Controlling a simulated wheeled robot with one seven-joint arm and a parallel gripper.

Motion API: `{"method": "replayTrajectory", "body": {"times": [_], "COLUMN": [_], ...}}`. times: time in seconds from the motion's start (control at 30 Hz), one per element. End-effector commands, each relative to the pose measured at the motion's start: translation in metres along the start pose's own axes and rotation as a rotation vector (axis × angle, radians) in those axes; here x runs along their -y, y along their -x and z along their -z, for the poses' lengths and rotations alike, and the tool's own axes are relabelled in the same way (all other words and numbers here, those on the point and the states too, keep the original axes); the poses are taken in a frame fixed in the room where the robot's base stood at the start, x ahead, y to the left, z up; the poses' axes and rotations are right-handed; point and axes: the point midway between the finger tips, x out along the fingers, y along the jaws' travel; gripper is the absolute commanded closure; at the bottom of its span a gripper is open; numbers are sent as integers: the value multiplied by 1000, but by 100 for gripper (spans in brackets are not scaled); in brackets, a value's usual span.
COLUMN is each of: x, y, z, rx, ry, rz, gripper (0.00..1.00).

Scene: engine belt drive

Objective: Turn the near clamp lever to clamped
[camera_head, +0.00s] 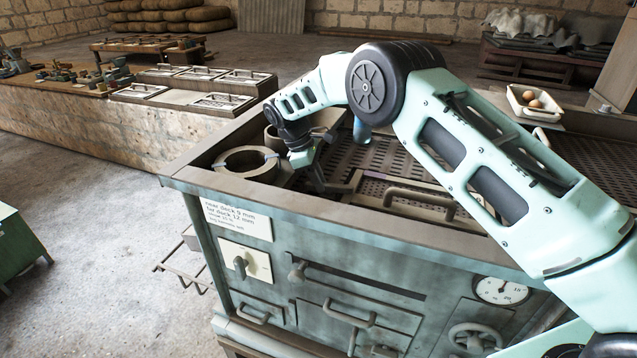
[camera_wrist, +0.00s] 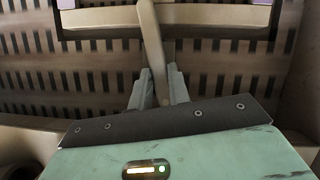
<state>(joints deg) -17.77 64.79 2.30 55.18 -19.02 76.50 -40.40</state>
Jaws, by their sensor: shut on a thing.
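In the wrist view a tan lever (camera_wrist: 153,50) runs from the top edge down between the two fingers of my gripper (camera_wrist: 160,82). The fingers are shut on it, and the lever leans slightly. In the head view my gripper (camera_head: 316,178) reaches down over the left part of the slotted bench top, just right of a round ring-shaped part. My fingers and wrist largely hide the lever there. I cannot tell from these views whether it stands at its clamped position.
A grey ring (camera_head: 246,163) sits at the bench's left corner. A frame with a curved handle (camera_head: 420,199) lies on the slotted top (camera_head: 385,158) to the right. A white tray (camera_head: 535,104) with brown eggs stands at the back right. The raised bench rim (camera_head: 225,187) borders the top.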

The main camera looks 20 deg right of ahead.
Motion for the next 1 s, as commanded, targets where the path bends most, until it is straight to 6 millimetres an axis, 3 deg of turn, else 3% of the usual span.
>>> {"method": "replayTrajectory", "body": {"times": [0.4,0.97,1.0], "x": [-6,-6,-6], "y": [0,-1,-1], "z": [-1,-2,-2], "rx": [1,2,2], "ry": [-179,-203,-203], "rz": [73,84,84], "gripper": [100,100,74]}}
